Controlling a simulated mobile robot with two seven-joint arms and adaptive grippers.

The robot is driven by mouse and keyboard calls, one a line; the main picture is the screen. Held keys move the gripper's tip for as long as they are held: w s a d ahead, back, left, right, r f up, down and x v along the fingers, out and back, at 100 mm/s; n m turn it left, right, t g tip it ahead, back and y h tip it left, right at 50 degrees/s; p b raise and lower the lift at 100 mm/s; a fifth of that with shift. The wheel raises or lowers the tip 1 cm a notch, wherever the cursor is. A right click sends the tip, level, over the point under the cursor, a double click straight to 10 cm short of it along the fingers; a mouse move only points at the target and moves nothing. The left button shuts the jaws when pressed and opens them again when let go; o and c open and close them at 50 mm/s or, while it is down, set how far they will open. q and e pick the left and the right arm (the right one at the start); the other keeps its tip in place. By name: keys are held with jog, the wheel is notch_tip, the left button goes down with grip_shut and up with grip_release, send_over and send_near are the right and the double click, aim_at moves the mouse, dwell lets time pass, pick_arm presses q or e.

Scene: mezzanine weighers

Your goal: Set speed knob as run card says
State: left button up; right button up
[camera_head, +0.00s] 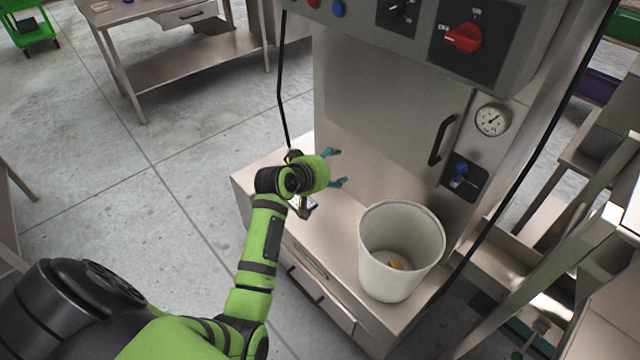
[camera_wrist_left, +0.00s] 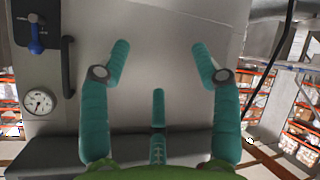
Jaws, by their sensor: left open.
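A grey control panel (camera_head: 420,22) runs along the top of the head view. It carries a black knob (camera_head: 398,12) with a pale pointer mark, cut close to the top edge, and a large red rotary switch (camera_head: 464,38) on a black plate. I cannot tell which one is the speed knob, and the small lettering is unreadable. No run card can be made out. My left gripper (camera_head: 337,167) is open and empty, below the panel and in front of the cabinet's steel face. Its spread teal fingers also show in the left wrist view (camera_wrist_left: 160,52). My right gripper is not in view.
A white bucket (camera_head: 366,262) with something yellow inside stands on the steel ledge, right of my left gripper. A door handle (camera_head: 441,140), a dial gauge (camera_head: 492,120) and a blue valve lever (camera_head: 460,173) are on the cabinet. A steel table (camera_head: 190,66) stands back left.

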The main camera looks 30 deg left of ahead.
pick_arm(q)
jog(key=f, duration=0.1)
jog(key=s+f, duration=0.1)
jog(key=f, duration=0.1)
jog(key=shift+s+g, duration=0.15)
jog(key=shift+g, duration=0.15)
jog(key=s+d+f+m+g, duration=0.25)
jog(key=s+f, duration=0.55)
jog(key=f, duration=0.6)
jog(key=s+d+f+m+g, duration=0.1)
jog(key=s+d+f+g, duration=0.2)
jog(key=s+f, duration=0.75)
jog(key=s+d+f+m+g, duration=0.1)
jog(key=s+f, duration=0.5)
jog(key=s, duration=0.4)
jog(key=s+d+f+m+g, duration=0.1)
jog(key=s+f+m+g, duration=0.1)
jog(key=s+f, duration=0.4)
jog(key=s+d+f+m+g, duration=0.1)
jog(key=s+f, duration=0.6)
jog(key=s, duration=0.9)
jog(key=shift+m+g+y, duration=0.4)
jog(key=shift+m+g, duration=0.05)
jog(key=shift+m, duration=0.3)
